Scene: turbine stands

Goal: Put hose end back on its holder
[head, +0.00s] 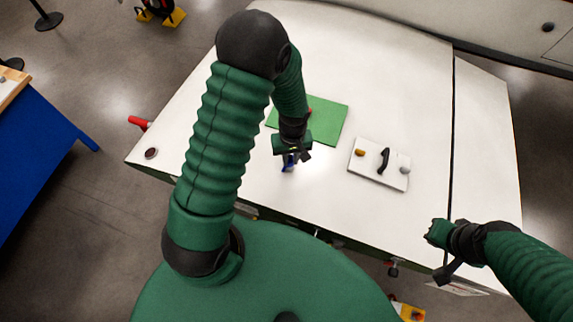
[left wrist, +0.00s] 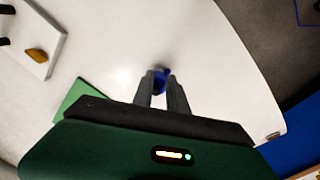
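My left gripper (head: 289,162) points down over the white table top, in front of the green mat. In the left wrist view its two grey fingers (left wrist: 161,84) are close together, with a small blue piece (left wrist: 161,80) between their tips. The blue piece also shows under the gripper in the head view (head: 288,165); I cannot tell whether it is the hose end. No holder can be made out for certain. My right gripper (head: 440,250) is at the table's front right edge, and its opening is not clear.
The white table (head: 370,75) carries a green mat (head: 328,118) and a white plate (head: 368,175) with a black handle and knobs. A red part (head: 138,122) sticks out at the left edge. A blue bench (head: 35,150) stands at far left. Much of the white top is clear.

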